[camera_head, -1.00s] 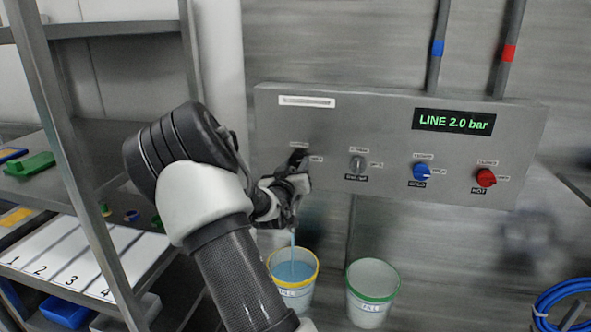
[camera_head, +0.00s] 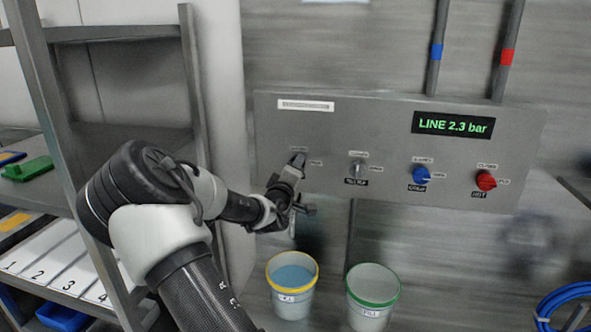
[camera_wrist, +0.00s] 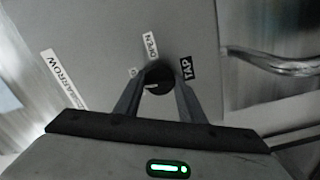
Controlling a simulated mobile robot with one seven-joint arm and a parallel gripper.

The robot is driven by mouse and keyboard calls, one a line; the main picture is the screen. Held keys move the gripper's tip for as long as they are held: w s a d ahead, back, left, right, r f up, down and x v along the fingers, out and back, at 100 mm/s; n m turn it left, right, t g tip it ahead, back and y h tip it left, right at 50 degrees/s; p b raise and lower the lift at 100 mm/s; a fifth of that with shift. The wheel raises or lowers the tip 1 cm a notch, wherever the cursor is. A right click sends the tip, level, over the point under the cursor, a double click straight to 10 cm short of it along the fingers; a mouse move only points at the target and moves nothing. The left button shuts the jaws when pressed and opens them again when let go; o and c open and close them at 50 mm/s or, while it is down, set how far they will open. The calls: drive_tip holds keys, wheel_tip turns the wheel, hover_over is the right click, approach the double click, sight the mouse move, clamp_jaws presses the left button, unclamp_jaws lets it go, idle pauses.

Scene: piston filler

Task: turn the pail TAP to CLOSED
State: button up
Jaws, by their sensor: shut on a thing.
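The dark tap knob (camera_wrist: 158,78) sits on the grey panel, between the fingertips of my gripper (camera_wrist: 157,84). The gripper is shut on it. A "TAP" label (camera_wrist: 186,68) is right of the knob in the wrist view, and an "OPEN" label (camera_wrist: 150,45) is above it. A smaller label (camera_wrist: 132,72) at its left is too small to read. A pale mark shows on the knob; its exact pointing is unclear. In the head view my gripper (camera_head: 296,166) is at the leftmost knob. The yellow-rimmed pail (camera_head: 292,288) below holds blue liquid; no stream falls into it.
The panel also carries a grey knob (camera_head: 357,170), a blue knob (camera_head: 421,175) and a red knob (camera_head: 486,181). Its display (camera_head: 453,124) reads "LINE 2.3 bar". A green-rimmed pail (camera_head: 373,296) stands at the right. A metal shelf (camera_head: 85,110) stands left of my arm.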

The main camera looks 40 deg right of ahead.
drive_tip(key=shift+n, duration=0.9)
drive_tip(key=o, duration=1)
drive_tip(key=shift+o, duration=0.2)
drive_tip(key=v, duration=1.7)
drive_tip(key=shift+a, duration=0.25)
drive_tip(key=shift+s, duration=0.15)
